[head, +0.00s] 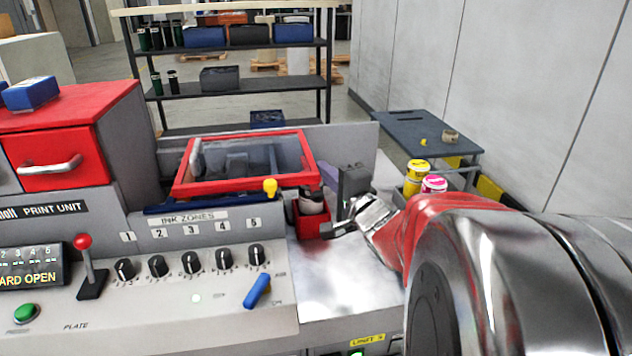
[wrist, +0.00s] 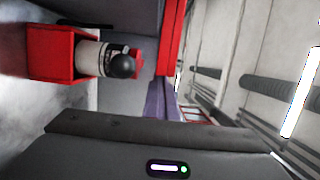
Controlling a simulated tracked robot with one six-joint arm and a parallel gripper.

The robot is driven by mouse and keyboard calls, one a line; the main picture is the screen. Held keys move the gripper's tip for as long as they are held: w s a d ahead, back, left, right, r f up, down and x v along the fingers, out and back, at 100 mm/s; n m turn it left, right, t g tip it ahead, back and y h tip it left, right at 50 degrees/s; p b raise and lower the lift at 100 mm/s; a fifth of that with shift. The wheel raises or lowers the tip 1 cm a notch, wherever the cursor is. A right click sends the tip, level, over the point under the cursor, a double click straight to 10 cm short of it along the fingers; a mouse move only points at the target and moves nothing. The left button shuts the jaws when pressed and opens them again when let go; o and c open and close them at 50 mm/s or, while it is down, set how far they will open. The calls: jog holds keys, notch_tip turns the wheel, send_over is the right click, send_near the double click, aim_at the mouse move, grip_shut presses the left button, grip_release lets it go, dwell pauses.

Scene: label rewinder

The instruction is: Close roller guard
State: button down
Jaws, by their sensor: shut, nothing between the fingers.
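The roller guard (head: 308,158) is a red frame around a clear window, over the rollers on top of the print unit. A yellow knob (head: 270,187) stands at its front right. The print unit's display (head: 30,273) reads "ARD OPEN", its start cut off. The wrist view shows the red holder (wrist: 42,55) and the black-capped bottle (wrist: 90,57) close by. A red bar (wrist: 171,35) there may be the guard's edge.
A red-knobbed lever (head: 84,242), black ink dials (head: 191,263) and a blue handle (head: 257,290) stand on the front panel. Yellow and pink containers (head: 416,175) stand beyond my arm. A dark side table (head: 405,128) is behind. Bare metal lies below my gripper.

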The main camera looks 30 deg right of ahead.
jog(key=s+a, duration=0.1)
jog(key=s, duration=0.6)
jog(key=shift+s, duration=0.3)
jog(key=s+d+f+n+y, duration=0.1)
jog(key=s+d+f, duration=0.15)
jog(key=d, duration=0.45)
jog(key=s+d+f+n+y, duration=0.15)
jog(key=s+d, duration=0.25)
jog(key=d, duration=0.4)
jog(key=s+a+r+n+g+y, duration=0.1)
jog(key=s+a+r+n+y, duration=0.1)
jog(key=a+y, duration=0.4)
jog(key=shift+r+n+y, duration=0.55)
jog(key=shift+r+n, duration=0.05)
jog(key=shift+n, duration=0.25)
jog(key=shift+a, duration=0.1)
